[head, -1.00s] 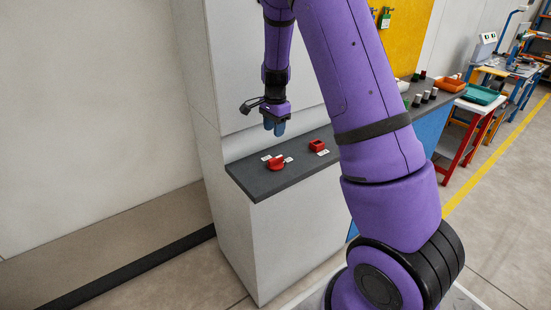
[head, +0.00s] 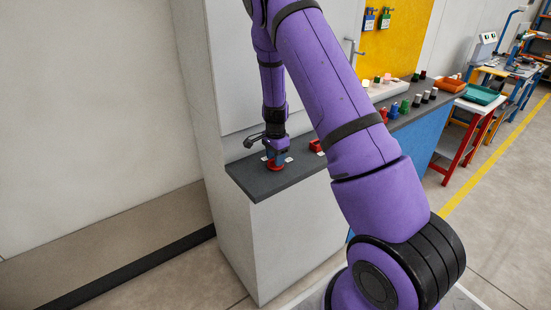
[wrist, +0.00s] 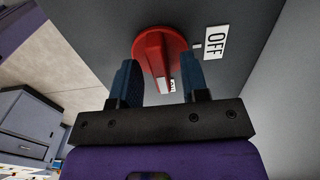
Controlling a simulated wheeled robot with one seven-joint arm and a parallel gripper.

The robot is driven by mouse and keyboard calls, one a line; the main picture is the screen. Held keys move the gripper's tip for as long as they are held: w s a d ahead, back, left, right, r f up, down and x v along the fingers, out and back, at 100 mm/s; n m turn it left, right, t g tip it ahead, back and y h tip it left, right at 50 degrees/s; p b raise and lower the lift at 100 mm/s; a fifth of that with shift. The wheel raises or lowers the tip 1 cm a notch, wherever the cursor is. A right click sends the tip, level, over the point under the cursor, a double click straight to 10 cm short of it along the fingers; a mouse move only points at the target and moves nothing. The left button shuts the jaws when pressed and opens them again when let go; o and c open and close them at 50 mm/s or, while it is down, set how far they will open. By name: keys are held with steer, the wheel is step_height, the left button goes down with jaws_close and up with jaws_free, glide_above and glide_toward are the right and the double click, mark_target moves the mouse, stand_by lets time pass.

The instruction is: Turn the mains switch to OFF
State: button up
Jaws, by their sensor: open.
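The mains switch is a red rotary knob (wrist: 158,50) on the dark grey panel top; in the head view the red knob (head: 275,167) is partly hidden by my gripper. A white label reading OFF (wrist: 215,42) lies to the right of the knob in the wrist view. A second small label, partly hidden, shows by the knob's near edge. My gripper (wrist: 163,82) is open, with its two blue fingers on either side of the knob's raised grip. I cannot tell whether the fingers touch it. In the head view my gripper (head: 275,158) points down at the knob.
A red square part (head: 316,146) sits on the same dark ledge (head: 255,190), to the right of the knob. Several coloured items stand farther right along the counter. A tall pale cabinet wall (head: 232,75) rises behind the ledge.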

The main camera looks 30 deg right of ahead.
steer(key=shift+f, duration=0.2)
jaws_close()
